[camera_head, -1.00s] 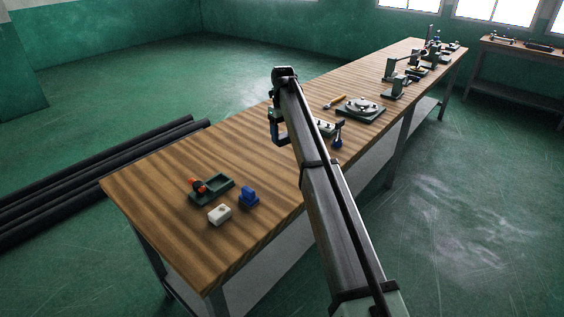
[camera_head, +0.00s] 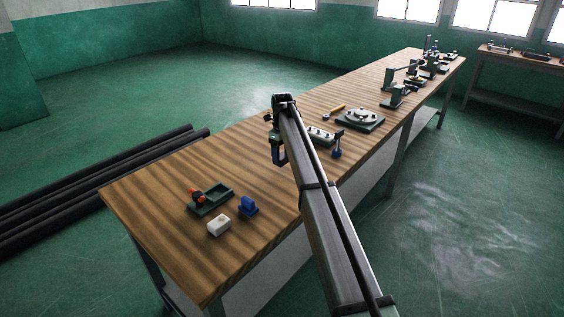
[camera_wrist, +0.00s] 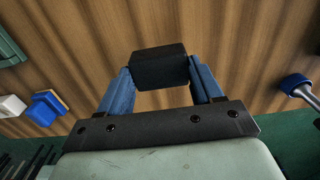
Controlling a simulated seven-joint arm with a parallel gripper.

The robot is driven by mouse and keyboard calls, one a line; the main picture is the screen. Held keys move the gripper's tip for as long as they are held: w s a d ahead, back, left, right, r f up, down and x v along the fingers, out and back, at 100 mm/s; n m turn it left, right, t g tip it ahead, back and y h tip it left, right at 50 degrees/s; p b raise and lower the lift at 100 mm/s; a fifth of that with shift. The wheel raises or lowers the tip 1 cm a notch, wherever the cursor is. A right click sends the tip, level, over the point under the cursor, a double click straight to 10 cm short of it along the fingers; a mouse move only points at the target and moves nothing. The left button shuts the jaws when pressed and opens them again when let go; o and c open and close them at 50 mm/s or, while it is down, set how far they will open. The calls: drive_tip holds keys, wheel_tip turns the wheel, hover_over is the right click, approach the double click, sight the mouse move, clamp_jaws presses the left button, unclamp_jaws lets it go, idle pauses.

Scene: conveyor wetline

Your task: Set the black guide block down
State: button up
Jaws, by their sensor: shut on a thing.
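The black guide block (camera_wrist: 160,67) is between the two blue fingers of my gripper (camera_wrist: 160,82) in the wrist view. The gripper is shut on it, and the block is over bare wooden bench top (camera_wrist: 230,30). I cannot tell from this view how far the block is above the wood. In the head view my gripper (camera_head: 278,153) is over the middle of the bench (camera_head: 165,195), at the end of my arm. The block cannot be made out there.
Left along the bench are a dark green tray fixture with a red part (camera_head: 212,198), a white block (camera_head: 219,225) and a blue block (camera_head: 249,206). Right of my gripper are a metal fixture (camera_head: 322,137), a blue-ended tool (camera_head: 337,145) and a round-topped device (camera_head: 360,118). Bare wood lies between.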

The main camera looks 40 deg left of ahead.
sight(282, 156)
drive_tip(key=shift+f, duration=1.8)
drive_tip(key=shift+f, duration=0.2)
drive_tip(key=o, duration=1.1)
wheel_tip(282, 156, up, 12)
drive_tip(key=shift+r, duration=0.2)
